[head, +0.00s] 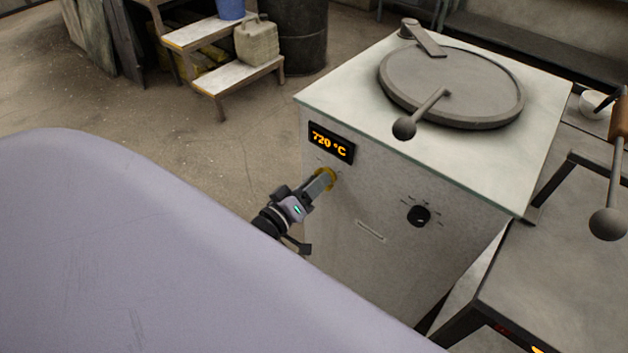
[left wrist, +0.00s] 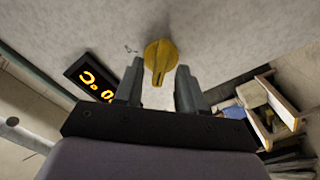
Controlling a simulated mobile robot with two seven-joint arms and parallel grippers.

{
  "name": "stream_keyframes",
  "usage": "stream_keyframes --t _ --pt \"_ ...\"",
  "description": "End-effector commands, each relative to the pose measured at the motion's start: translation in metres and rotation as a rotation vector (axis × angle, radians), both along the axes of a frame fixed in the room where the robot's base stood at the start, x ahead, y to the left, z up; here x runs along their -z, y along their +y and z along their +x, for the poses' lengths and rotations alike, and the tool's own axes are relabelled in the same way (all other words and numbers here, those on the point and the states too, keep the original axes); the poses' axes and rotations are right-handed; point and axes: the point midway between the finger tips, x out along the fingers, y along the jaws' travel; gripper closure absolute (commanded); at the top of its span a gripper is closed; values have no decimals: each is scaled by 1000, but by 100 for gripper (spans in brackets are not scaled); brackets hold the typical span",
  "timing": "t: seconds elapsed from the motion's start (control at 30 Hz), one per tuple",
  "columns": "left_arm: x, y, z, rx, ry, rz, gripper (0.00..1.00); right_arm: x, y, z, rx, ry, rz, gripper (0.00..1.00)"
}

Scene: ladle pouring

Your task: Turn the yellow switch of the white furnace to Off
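The white furnace (head: 350,250) stands in the middle right of the head view, with a lit display (head: 331,142) reading 720 °C. The yellow switch (head: 331,174) is on its front below the display, partly hidden by my left gripper (head: 320,181). In the left wrist view the yellow switch (left wrist: 159,57) shows a round base with a raised grip. My left gripper (left wrist: 159,78) is open there, one finger on each side of the switch's grip. I cannot tell whether the fingers touch it. My right gripper is not in view.
A black knob (head: 419,216) sits to the right on the furnace front. A round lid (head: 452,84) with a ball-ended lever tops the furnace. A metal table (head: 560,270) and a wooden-handled tool (head: 621,120) are at right. Wooden steps (head: 205,33) stand behind.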

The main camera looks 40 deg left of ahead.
Motion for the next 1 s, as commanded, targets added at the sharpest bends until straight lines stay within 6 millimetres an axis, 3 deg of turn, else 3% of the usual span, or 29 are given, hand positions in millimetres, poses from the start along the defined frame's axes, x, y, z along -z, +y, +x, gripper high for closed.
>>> stream_keyframes --t 0.6,1.0 --pt "0 5 -66 0 1 0 61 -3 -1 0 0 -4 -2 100" --pt "0 6 -71 0 0 0 61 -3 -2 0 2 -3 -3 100"
